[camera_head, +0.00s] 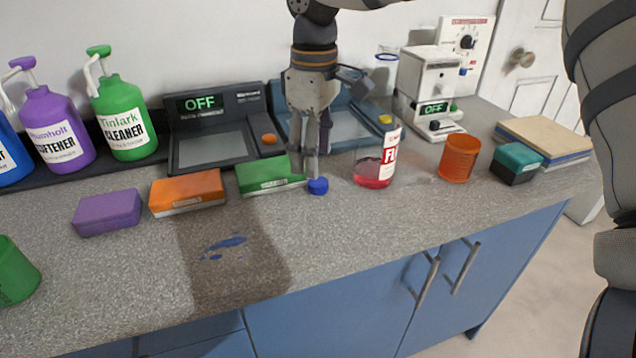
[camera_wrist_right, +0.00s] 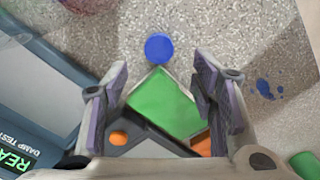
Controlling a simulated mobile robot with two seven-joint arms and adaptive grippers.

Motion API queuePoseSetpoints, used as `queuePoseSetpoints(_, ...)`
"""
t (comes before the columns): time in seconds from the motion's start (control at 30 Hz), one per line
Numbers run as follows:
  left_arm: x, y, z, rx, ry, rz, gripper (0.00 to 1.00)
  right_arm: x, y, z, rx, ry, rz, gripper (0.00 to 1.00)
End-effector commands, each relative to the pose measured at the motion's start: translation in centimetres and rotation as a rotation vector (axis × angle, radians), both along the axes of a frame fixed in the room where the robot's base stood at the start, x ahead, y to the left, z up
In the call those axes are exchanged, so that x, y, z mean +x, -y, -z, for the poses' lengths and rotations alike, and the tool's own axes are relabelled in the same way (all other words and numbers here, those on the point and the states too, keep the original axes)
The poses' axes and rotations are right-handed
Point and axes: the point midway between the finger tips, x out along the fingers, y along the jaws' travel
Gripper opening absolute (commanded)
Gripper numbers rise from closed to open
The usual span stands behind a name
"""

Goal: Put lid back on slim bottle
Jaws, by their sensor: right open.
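A small round blue lid (camera_head: 318,186) lies on the counter just in front of the green box's right end. In the right wrist view the lid (camera_wrist_right: 159,47) shows just beyond and between the fingertips. The clear slim bottle (camera_head: 375,165) stands upright to the right of the lid, uncapped, with pink-red liquid and a white and red label. My right gripper (camera_head: 312,160) points down just above and behind the lid, apart from it. Its two fingers (camera_wrist_right: 162,75) are open with nothing between them. My left gripper is not in view.
Green (camera_head: 268,176), orange (camera_head: 187,191) and purple (camera_head: 107,212) boxes line up left of the lid. Two device panels (camera_head: 212,132) stand behind. An orange cup (camera_head: 459,158) and teal box (camera_head: 516,163) stand right of the bottle. The counter in front is mostly clear, with a blue stain (camera_head: 225,245).

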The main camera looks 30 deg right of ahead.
Motion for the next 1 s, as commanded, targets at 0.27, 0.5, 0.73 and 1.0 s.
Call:
queuePoseSetpoints(0.27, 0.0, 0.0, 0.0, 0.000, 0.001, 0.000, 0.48, -0.3, 0.2, 1.8, 0.003, -0.003, 0.000, 0.53)
queuePoseSetpoints(0.5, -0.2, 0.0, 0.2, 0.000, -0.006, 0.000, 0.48, -0.4, 0.4, 5.0, 0.000, -0.001, 0.000, 0.53)
queuePoseSetpoints(0.73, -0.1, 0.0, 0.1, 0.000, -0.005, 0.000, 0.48, -0.4, 0.4, 5.1, -0.001, 0.003, 0.000, 0.53)
queuePoseSetpoints(1.0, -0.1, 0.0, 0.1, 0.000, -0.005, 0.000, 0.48, -0.4, 0.4, 5.1, 0.000, 0.001, 0.000, 0.29)
